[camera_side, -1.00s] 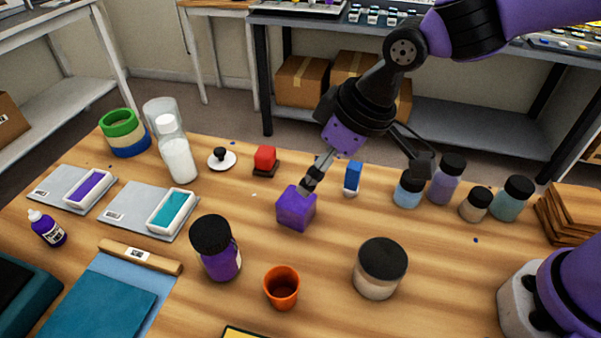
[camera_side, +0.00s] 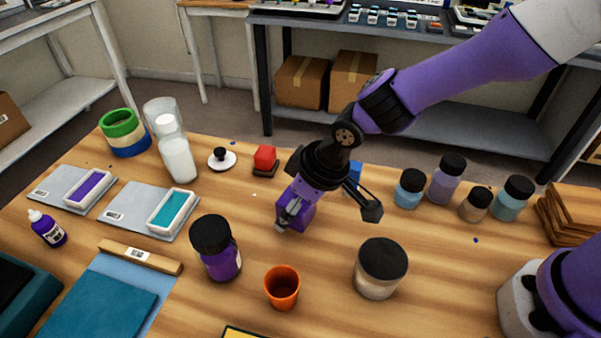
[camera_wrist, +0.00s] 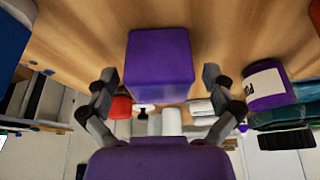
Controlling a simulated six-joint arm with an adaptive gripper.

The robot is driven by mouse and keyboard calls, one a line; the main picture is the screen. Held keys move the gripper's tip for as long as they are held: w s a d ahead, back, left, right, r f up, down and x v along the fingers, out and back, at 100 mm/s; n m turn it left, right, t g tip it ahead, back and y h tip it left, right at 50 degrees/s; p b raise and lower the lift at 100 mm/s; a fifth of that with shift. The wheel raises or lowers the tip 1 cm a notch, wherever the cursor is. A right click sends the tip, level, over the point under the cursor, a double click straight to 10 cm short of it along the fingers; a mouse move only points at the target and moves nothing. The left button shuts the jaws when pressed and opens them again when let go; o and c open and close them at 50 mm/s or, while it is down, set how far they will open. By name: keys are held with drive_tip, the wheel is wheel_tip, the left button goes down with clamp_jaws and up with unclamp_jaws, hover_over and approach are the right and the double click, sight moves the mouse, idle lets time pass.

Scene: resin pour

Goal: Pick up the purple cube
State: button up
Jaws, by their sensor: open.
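The purple cube (camera_side: 301,216) stands on the wooden table in the side view, partly hidden behind my gripper (camera_side: 288,216). In the wrist view the purple cube (camera_wrist: 160,62) fills the upper middle. There my gripper (camera_wrist: 160,80) is open, with one finger on each side of the cube and a gap showing on both sides. The fingers appear low around the cube and not closed on it.
A blue block (camera_side: 355,175) stands close behind my gripper. A purple-filled jar (camera_side: 217,250), an orange cup (camera_side: 282,288) and a black-lidded jar (camera_side: 380,268) stand in front. A red block (camera_side: 265,160) is behind left. Several lidded jars stand right, with bare table between.

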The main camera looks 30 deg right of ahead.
drive_tip(key=c, duration=1.3)
drive_tip(key=shift+c, duration=0.2)
